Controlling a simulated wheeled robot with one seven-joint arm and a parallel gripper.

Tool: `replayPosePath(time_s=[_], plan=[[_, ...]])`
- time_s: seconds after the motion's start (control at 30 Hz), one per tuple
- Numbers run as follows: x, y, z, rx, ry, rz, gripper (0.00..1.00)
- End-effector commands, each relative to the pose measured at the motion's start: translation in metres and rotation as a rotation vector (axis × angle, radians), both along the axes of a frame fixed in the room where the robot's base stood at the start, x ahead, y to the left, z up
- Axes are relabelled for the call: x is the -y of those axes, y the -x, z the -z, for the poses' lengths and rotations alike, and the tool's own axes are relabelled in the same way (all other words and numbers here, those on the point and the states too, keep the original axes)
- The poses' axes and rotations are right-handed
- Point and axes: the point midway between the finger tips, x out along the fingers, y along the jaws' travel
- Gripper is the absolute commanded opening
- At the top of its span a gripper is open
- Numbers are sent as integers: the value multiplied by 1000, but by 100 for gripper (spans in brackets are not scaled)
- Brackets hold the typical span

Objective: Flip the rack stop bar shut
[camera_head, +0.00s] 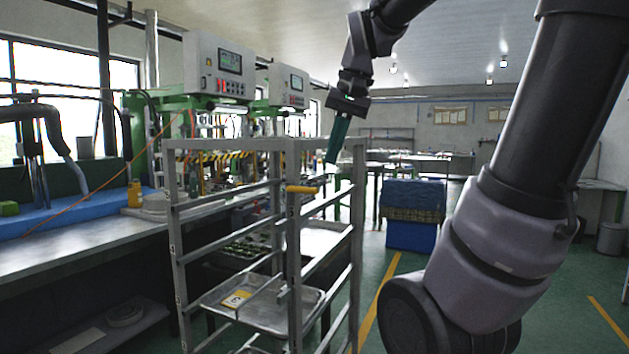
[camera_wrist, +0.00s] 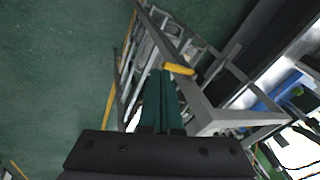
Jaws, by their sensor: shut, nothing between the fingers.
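The grey metal rack (camera_head: 174,240) stands in the middle of the head view. A yellow handle (camera_head: 301,189) sits on an upright grey bar at its near side, which appears to be the stop bar (camera_head: 293,240). The bar's exact swing position is hard to tell. My gripper (camera_head: 331,161) is shut and empty, its dark green fingers pointing down near the rack's top right. In the head view the fingertips are above and right of the handle. In the wrist view the handle (camera_wrist: 179,69) shows just right of my fingertips (camera_wrist: 162,72); contact cannot be judged.
Metal trays (camera_head: 262,310) rest on the rack's lower rails. A long workbench (camera_head: 90,255) with green machines stands at left. A blue crate (camera_head: 411,235) is on the floor behind, to the right. Green floor is open right of the rack.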

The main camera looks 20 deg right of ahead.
Motion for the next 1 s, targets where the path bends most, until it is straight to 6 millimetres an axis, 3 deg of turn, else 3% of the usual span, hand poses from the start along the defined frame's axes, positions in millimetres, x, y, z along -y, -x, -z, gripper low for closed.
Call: replayPosePath(time_s=[0.03,0.3,0.5,0.7,1.0], plan=[[5,-14,-6,-53,-3,19,0],[26,-74,-31,-316,-10,147,0],[34,-108,-39,-453,-10,244,0],[35,-124,-41,-513,-11,294,0],[35,-125,-41,-519,-11,301,0]])
